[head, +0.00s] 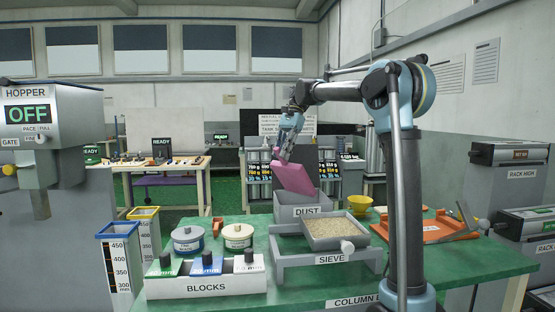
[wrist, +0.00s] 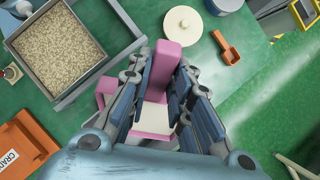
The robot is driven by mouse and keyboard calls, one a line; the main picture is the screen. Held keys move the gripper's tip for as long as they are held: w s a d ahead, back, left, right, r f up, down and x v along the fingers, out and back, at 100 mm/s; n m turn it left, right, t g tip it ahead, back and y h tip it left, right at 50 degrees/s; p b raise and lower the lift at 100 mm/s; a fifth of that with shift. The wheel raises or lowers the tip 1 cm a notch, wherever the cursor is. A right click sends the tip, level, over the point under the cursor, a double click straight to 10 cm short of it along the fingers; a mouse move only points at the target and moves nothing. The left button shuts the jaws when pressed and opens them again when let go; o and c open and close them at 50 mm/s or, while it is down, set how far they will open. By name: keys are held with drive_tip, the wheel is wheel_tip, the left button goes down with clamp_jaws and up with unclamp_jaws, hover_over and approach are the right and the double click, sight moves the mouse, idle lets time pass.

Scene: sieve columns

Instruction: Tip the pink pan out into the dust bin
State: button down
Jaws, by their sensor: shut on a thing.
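My gripper (head: 284,150) is shut on the pink pan (head: 297,180) and holds it above the grey dust bin (head: 310,199). The pan is steeply tilted, with its lower edge close over the bin's opening in the head view. I cannot tell from this angle whether it touches the bin or whether anything is in it. The wrist view shows the pink part of the pan (wrist: 174,58) between the two blue-grey fingers of my gripper (wrist: 163,80). The dust bin cannot be made out there.
A sieve tray (head: 336,231) of pale grains stands in front of the bin. Lidded tins (head: 188,240), a blocks rack (head: 206,285), a yellow funnel (head: 360,204) and an orange cradle (head: 420,230) are around it. An orange scoop (wrist: 226,48) lies on the green table.

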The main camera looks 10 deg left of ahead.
drive_tip(key=shift+w+d+r+g+y, duration=0.4)
drive_tip(key=shift+w+d+r+g, duration=0.2)
drive_tip(key=shift+w+r, duration=0.25)
drive_tip(key=shift+w+d+r+g+y, duration=0.4)
drive_tip(key=shift+w+d+r+g, duration=0.2)
drive_tip(key=shift+w, duration=0.35)
idle(0.9)
